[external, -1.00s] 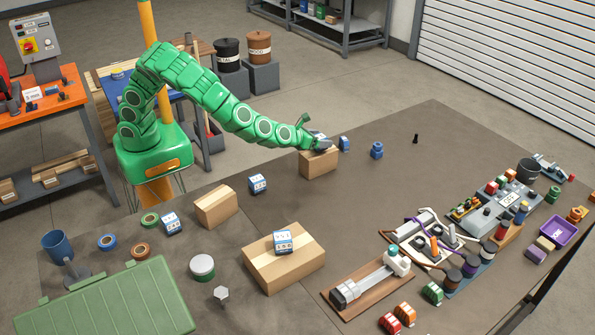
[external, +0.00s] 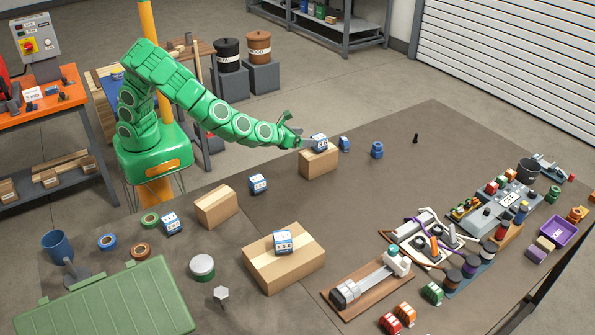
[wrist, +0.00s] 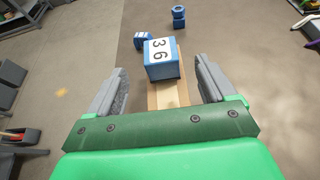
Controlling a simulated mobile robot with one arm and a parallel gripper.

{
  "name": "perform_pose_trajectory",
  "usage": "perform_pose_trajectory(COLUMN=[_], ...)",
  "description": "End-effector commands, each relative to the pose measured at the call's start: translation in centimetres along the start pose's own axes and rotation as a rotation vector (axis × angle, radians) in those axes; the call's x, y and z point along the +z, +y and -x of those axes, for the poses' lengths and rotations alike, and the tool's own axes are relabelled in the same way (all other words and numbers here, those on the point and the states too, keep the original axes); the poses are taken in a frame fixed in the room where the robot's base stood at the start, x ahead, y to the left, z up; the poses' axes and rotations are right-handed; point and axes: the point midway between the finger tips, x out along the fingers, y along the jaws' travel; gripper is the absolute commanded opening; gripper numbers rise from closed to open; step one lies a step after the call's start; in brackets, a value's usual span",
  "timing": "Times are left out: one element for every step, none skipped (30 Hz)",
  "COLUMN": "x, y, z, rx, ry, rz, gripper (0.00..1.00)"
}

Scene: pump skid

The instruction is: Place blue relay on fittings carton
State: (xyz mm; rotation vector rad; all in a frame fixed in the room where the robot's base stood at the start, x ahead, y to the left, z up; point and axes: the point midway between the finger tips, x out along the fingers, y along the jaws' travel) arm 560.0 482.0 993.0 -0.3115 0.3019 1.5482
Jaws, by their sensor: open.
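A blue relay with a white face (external: 319,141) sits on top of a small brown carton (external: 319,163) near the table's far edge. In the wrist view the relay (wrist: 162,62) shows a white face with dark digits, and part of the carton (wrist: 168,96) shows below it. My gripper (external: 300,142) is open, just left of the relay. In the wrist view its fingers (wrist: 160,72) are spread either side of the relay's near end, with gaps visible. Another blue relay (external: 283,241) sits on a larger carton (external: 284,265). No label tells which carton is the fittings one.
More blue relays stand on the table at the middle (external: 258,184), left (external: 170,224) and beyond the small carton (external: 344,144). A blue ringed part (external: 377,150) and another carton (external: 216,207) are nearby. Pump equipment fills the right; the table centre is mostly clear.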

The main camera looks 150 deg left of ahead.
Motion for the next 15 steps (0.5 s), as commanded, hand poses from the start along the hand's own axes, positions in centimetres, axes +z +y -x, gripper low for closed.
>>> perform_pose_trajectory(x=[0.1,0.1,0.1,0.0,0.0,0.0,0.0,0.0,0.0,-0.1,-0.1,-0.1,-0.1,-0.1,-0.1], y=[-0.1,-0.1,-0.1,-0.1,-0.1,-0.1,-0.1,-0.1,-0.1,-0.1,-0.1,-0.1,-0.1,-0.1,0.0], z=[0.8,1.2,1.6,2.0,2.3,2.7,2.9,3.1,3.4,3.6,3.7,3.9,4.0,4.0,4.1], rx=[-0.002,-0.003,-0.003,-0.003,-0.003,-0.002,-0.002,-0.001,-0.001,-0.002,-0.002,-0.002,-0.001,-0.001,-0.001], ry=[-0.001,-0.001,-0.001,-0.001,-0.001,0.000,0.000,0.000,0.000,0.000,0.000,0.000,0.000,0.001,0.001], rz=[0.001,0.001,0.000,0.000,-0.001,-0.001,0.000,0.000,-0.001,-0.001,-0.001,-0.001,-0.001,-0.001,-0.001], gripper=[0.84,0.84,0.84,0.84,0.84,0.84,0.84,0.84,0.84,0.84,0.84,0.84,0.84,0.84,0.84])
